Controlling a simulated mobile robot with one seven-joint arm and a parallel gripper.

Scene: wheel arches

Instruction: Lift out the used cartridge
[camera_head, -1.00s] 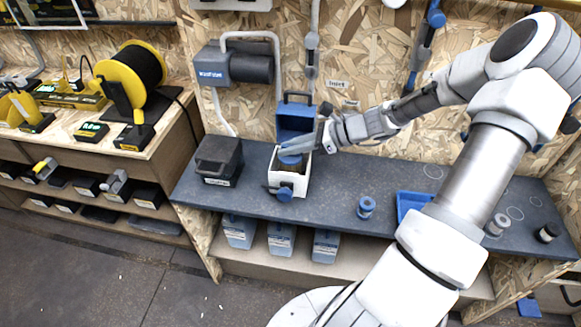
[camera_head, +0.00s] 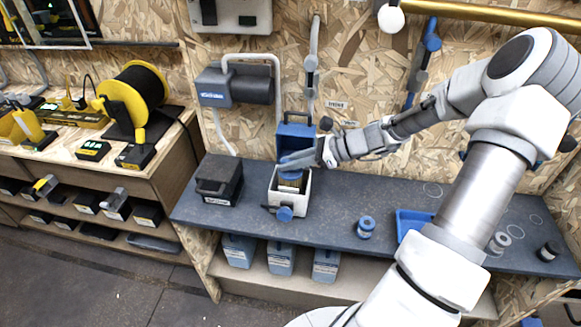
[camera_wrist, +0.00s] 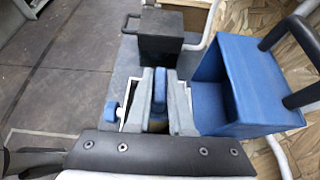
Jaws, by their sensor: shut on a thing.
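The used cartridge shows a blue top (camera_head: 294,160) and a tan, ribbed body (camera_head: 290,182) below it. Its lower part is hidden inside an open white housing (camera_head: 294,202) on the grey bench. The cartridge stands raised above the housing rim. My gripper (camera_head: 306,157) is shut on its blue top. In the wrist view my gripper (camera_wrist: 159,82) has its two grey fingers either side of the blue tab (camera_wrist: 159,92). The housing has a blue knob (camera_head: 285,213) on its front, also seen in the wrist view (camera_wrist: 112,110).
A blue box with a black handle (camera_head: 296,134) stands close behind the housing. A black case (camera_head: 218,181) is to the left. A small blue spool (camera_head: 366,227) and a blue tray (camera_head: 410,222) are to the right. Bench between housing and spool is clear.

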